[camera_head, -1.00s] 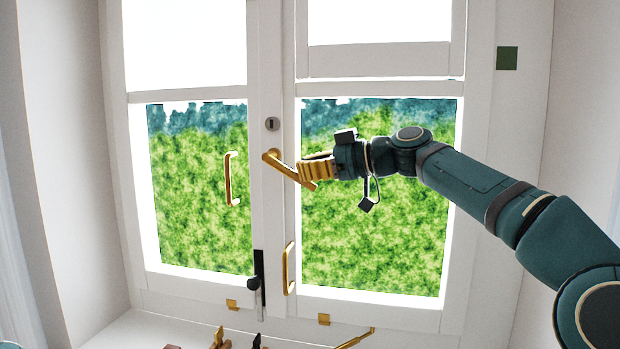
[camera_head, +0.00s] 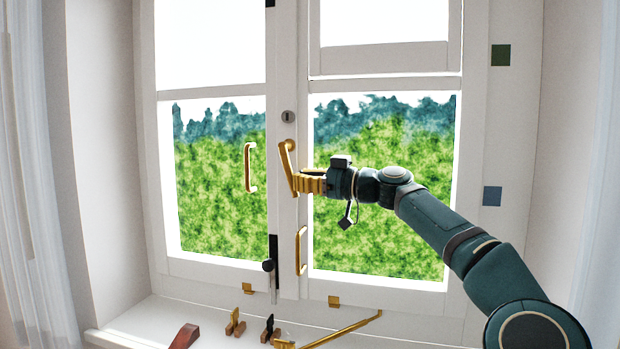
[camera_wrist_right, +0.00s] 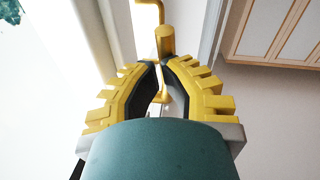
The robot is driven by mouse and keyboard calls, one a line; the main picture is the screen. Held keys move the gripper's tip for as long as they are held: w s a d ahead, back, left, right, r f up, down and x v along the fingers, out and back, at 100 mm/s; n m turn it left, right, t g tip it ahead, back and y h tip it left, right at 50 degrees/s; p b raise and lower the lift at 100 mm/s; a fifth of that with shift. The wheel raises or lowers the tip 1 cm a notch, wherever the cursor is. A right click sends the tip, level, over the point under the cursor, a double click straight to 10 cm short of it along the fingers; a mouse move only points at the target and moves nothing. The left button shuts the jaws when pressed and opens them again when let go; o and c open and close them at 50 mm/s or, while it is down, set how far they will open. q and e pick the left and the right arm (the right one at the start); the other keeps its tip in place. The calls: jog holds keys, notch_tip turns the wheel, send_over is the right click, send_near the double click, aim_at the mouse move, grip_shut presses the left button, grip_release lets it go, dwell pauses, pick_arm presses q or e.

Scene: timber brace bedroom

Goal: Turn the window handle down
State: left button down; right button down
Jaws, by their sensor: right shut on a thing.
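The brass window handle (camera_head: 287,152) is mounted on the window's middle post, below a round keyhole plate. Its lever points down, tilted slightly right at its lower end. My right gripper (camera_head: 297,184), with yellow ribbed fingers, comes in from the right and is shut on the lever's lower part. In the right wrist view, my right gripper (camera_wrist_right: 160,65) has its fingertips nearly together around a brass piece (camera_wrist_right: 166,42), which seems to be the handle. The fingers hide part of the lever. My left gripper is not in view.
Fixed brass pulls (camera_head: 249,167) and (camera_head: 301,250) sit on the two sashes. A black bolt with a knob (camera_head: 269,265) is low on the post. The sill below holds a brass stay (camera_head: 345,331), small pegs (camera_head: 235,322) and a reddish wedge (camera_head: 185,336).

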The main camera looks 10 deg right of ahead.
jog(key=shift+w+a+f, duration=0.2)
jog(key=shift+a+f, duration=0.15)
jog(key=shift+a, duration=0.25)
dwell(0.4)
